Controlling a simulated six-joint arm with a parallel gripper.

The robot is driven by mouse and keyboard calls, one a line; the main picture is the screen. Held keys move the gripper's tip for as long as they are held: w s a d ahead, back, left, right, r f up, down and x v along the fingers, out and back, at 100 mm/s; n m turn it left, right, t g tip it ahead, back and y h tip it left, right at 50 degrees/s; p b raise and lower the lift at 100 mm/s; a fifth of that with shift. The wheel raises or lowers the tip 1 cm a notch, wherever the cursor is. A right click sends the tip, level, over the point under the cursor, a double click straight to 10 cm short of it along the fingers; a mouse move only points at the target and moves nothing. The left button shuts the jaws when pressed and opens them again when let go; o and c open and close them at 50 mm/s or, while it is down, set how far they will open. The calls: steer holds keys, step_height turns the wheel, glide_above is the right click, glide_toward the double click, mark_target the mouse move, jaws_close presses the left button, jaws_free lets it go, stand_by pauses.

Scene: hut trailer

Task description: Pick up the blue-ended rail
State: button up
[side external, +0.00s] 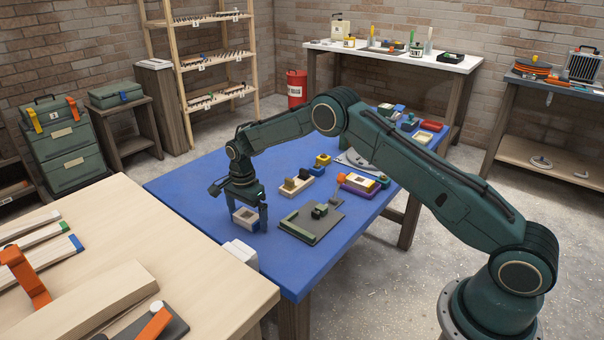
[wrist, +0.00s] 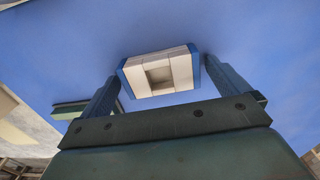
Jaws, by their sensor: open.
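A short pale block with blue ends (wrist: 158,73) and a square recess in its top lies on the blue table. In the side external view this block (side external: 246,217) is under my gripper (side external: 248,211). My gripper (wrist: 162,72) is open, with one finger near each blue end and small gaps seeming to show; contact cannot be told. A long pale strip with a blue tip (side external: 50,254) lies on the wooden table at the left, well away from my gripper.
A grey-green plate with a small dark part (side external: 312,224) lies right of my gripper. A wood-topped block (side external: 296,185) and a yellow-and-purple part (side external: 358,185) lie farther right. A white block (side external: 240,251) sits at the near edge. The blue table (side external: 190,189) is clear left of my gripper.

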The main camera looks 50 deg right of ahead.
steer(key=c, duration=0.9)
step_height(320, 180, up, 20)
stand_by(0.4)
steer(key=shift+f, duration=0.1)
stand_by(0.5)
steer(key=s+f+n, duration=0.6)
steer(key=s+n, duration=0.2)
steer(key=s, duration=0.2)
steer(key=s+f+n, duration=0.7)
steer(key=s+n, duration=0.2)
steer(key=s, duration=0.1)
steer(key=shift+s+f, duration=0.3)
steer(key=shift+s, duration=0.1)
steer(key=shift+a, duration=0.1)
